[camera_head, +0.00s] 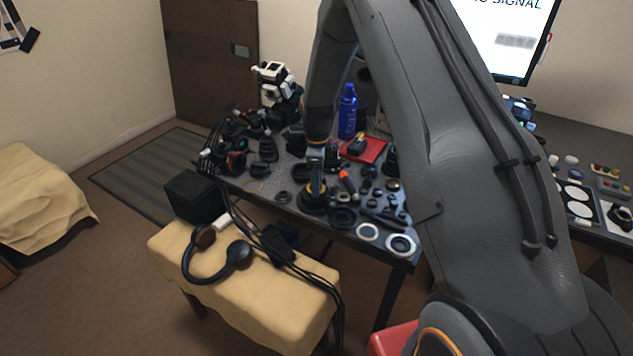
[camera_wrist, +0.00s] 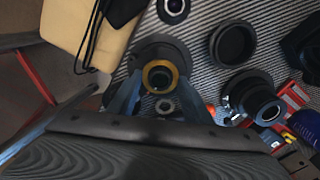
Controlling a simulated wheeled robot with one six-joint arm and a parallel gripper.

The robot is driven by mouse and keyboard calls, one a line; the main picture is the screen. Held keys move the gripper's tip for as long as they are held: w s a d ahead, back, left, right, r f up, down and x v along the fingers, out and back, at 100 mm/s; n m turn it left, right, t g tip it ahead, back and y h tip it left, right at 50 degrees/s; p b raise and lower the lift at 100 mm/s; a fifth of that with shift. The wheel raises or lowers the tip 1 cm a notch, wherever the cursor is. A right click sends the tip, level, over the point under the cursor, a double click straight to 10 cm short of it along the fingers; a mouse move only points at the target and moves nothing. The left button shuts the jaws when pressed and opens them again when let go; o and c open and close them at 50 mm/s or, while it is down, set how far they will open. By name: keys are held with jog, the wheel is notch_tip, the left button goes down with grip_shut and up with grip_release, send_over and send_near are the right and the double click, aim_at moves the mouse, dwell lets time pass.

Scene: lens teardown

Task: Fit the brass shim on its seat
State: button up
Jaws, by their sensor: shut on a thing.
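The brass shim (camera_wrist: 148,73), a yellow ring, shows in the wrist view between the two fingertips of my gripper (camera_wrist: 160,82). My gripper is shut on it. Behind the ring is a dark round part (camera_wrist: 163,46), which may be the seat; I cannot tell whether the ring touches it. In the head view my gripper (camera_head: 317,184) points down over the bench, just above a dark round base (camera_head: 313,203). The shim is too small to make out clearly there.
Dark lens parts crowd the patterned bench top, including a cup-like ring (camera_wrist: 232,44) and a lens barrel (camera_wrist: 262,105). A blue bottle (camera_head: 347,115) and red tray (camera_head: 363,151) stand behind. Headphones (camera_head: 238,254) lie on a cloth-covered stool in front.

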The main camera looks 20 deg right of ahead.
jog(key=o, duration=1.4)
jog(key=shift+r, duration=0.1)
jog(key=shift+r+p, duration=1.65)
jog(key=shift+r, duration=1.75)
